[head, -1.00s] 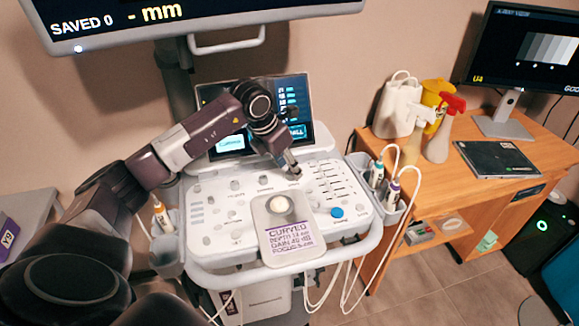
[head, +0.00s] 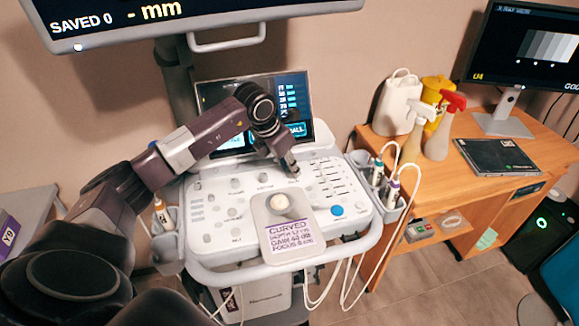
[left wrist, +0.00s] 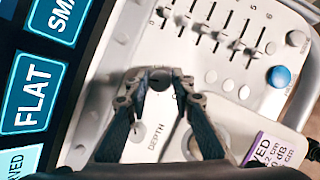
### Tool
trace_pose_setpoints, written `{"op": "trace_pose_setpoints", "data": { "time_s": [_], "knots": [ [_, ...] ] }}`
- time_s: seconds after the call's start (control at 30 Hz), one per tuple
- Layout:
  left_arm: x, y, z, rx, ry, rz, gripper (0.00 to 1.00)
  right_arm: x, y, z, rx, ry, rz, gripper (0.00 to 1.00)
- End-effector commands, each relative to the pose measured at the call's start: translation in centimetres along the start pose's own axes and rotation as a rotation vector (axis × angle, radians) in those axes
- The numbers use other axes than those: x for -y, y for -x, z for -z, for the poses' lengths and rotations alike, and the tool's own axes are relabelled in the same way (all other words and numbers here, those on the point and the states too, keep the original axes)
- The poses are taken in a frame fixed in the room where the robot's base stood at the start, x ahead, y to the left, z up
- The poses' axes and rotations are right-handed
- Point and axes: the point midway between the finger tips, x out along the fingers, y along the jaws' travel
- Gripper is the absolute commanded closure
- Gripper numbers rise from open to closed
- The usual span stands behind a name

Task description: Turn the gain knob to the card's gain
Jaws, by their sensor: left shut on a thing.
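My left gripper (head: 291,168) reaches down to the upper right part of the ultrasound console's panel (head: 212,220). In the left wrist view its fingers (left wrist: 158,80) are shut on a dark round knob (left wrist: 160,77). This knob's label is hidden by the gripper. The neighbouring knob (left wrist: 137,133) has the label "DEPTH" beside it. The card (head: 290,235) lies at the panel's front and reads "CURVED" with depth, gain and focus lines. Its gain appears to be forty-something dB; the last digit is unclear. My right gripper is not in view.
Sliders (left wrist: 225,35) and a blue button (left wrist: 279,76) are close to the gripper. A touchscreen (head: 290,100) stands behind the panel. Probes (head: 378,172) hang in holders at the right. A desk (head: 470,185) with spray bottles (head: 440,135) is further right.

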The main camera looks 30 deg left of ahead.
Motion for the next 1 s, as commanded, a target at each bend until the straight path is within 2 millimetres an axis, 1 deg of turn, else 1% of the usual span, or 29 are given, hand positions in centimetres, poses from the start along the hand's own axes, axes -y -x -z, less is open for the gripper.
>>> {"op": "trace_pose_setpoints", "data": {
  "time_s": [0.27, 0.7, 1.0],
  "knots": [
    [0.1, 0.0, -0.1, 0.002, 0.1, -0.043, 1.0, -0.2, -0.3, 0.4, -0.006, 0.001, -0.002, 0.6],
    [0.2, 0.0, -0.2, 0.005, 0.368, -0.153, 1.0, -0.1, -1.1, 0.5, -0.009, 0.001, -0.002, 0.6],
    [0.2, 0.1, -0.2, 0.004, 0.464, -0.193, 1.0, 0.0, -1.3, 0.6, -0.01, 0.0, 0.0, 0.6]
  ]
}}
